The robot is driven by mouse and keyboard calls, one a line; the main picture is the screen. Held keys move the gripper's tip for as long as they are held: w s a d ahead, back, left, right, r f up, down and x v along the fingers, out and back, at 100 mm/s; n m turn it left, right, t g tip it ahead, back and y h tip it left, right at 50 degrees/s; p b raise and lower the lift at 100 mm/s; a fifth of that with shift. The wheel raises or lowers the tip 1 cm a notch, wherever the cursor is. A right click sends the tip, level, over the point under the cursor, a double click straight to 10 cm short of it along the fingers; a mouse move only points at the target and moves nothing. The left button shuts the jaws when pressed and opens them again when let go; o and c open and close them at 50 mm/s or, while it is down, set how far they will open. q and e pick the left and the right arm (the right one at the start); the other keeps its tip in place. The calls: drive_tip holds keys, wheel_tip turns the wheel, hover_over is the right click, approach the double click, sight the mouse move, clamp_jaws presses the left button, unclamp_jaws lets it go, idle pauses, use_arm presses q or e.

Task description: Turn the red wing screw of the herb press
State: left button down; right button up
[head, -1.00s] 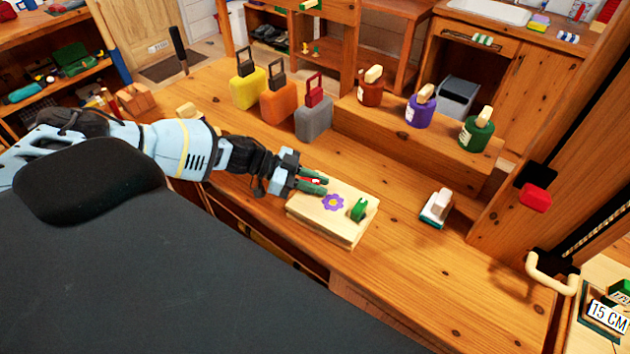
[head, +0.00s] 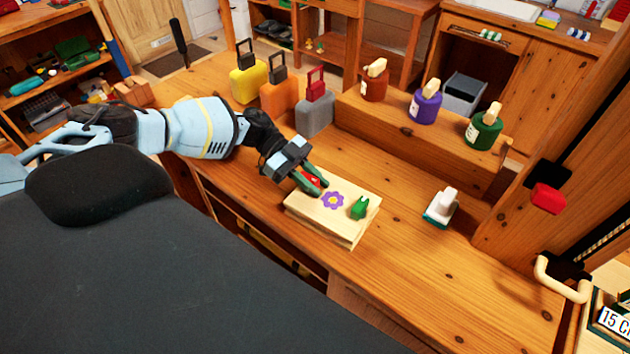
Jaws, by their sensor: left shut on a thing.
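The herb press (head: 340,228) is a pale wooden block with a purple flower on its top, lying on the wooden bench. A green wing screw (head: 359,208) stands free at its right end. The red wing screw (head: 313,181) is at its left end, mostly hidden by my fingers. My left gripper (head: 315,186) reaches down from the upper left and is shut on the red wing screw. My right gripper is not in view.
Yellow, orange and grey padlock-shaped blocks (head: 315,116) stand behind the press. Red-brown, purple and green bottles (head: 485,129) stand on a raised wooden step. A white-handled brush-like item (head: 441,206) lies to the right. The bench front right is clear.

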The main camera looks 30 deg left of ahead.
sight(305, 175)
use_arm(q)
drive_tip(key=shift+s+d+f, duration=0.1)
drive_tip(key=c, duration=1.3)
unclamp_jaws()
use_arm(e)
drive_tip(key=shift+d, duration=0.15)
use_arm(q)
drive_tip(key=b+v, duration=0.1)
drive_tip(key=v, duration=0.5)
drive_tip(key=shift+a, duration=0.4)
drive_tip(key=shift+a+r, duration=0.35)
drive_tip(key=shift+a, duration=0.1)
drive_tip(key=shift+r, duration=0.1)
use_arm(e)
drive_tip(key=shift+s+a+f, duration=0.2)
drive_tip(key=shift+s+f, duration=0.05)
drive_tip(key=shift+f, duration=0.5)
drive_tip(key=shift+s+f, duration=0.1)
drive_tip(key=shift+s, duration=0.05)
